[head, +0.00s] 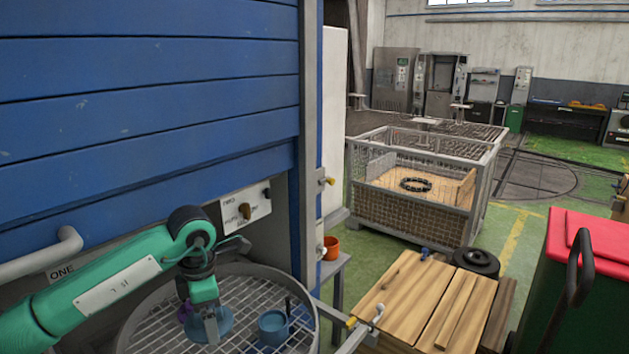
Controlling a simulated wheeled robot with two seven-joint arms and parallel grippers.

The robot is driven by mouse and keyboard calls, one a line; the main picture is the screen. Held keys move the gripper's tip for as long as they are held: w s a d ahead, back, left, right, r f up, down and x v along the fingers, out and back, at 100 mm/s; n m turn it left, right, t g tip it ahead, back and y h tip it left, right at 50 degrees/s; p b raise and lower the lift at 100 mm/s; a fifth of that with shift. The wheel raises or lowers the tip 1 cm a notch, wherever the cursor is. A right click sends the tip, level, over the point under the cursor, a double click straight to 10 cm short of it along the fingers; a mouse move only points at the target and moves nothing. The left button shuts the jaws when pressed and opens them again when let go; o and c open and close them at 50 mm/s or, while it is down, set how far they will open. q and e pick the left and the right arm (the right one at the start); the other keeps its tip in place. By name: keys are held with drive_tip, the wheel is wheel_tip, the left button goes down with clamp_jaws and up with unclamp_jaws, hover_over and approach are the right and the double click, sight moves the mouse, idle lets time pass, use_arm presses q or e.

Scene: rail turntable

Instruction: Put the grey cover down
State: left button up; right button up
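My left gripper (208,326) reaches down from the green arm over a round, grey-rimmed mesh tray (300,283) at the bottom left. Its grey fingertips are in front of a blue round dish (226,319), and whether they touch it or are shut on anything I cannot tell. I cannot pick out a grey cover for certain. A dark round lid-like thing (477,262) lies beside the wooden crate top (415,290) at the lower right, apart from my gripper. My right gripper is not in view.
A blue cup (273,326) and a small purple thing (185,310) are in the mesh tray. A blue plank wall (150,100) stands close behind. An orange pot (331,247) is on a ledge. A red-lidded green bin (590,245) stands right. A wire cage (415,217) is farther back.

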sight(206, 338)
use_arm(q)
drive_tip(key=m, duration=0.1)
drive_tip(key=s+m, duration=0.1)
drive_tip(key=m, duration=0.1)
drive_tip(key=s+f+m, duration=0.1)
drive_tip(key=m, duration=0.1)
drive_tip(key=shift+d, duration=0.15)
drive_tip(key=m, duration=0.2)
drive_tip(key=s+f+m, duration=0.1)
drive_tip(key=m, duration=0.1)
drive_tip(key=s+m, duration=0.1)
drive_tip(key=m, duration=0.2)
drive_tip(key=shift+s+d+f, duration=0.1)
drive_tip(key=shift+d+f, duration=0.05)
drive_tip(key=shift+f, duration=0.05)
drive_tip(key=s+m, duration=0.1)
drive_tip(key=m, duration=0.3)
drive_tip(key=s+f+m, duration=0.1)
drive_tip(key=s+m, duration=0.1)
drive_tip(key=m, duration=0.1)
drive_tip(key=s+f+m, duration=0.1)
drive_tip(key=m, duration=0.3)
drive_tip(key=shift+s+d+f+m, duration=0.1)
drive_tip(key=shift+s+d+m, duration=0.2)
drive_tip(key=shift+a, duration=0.1)
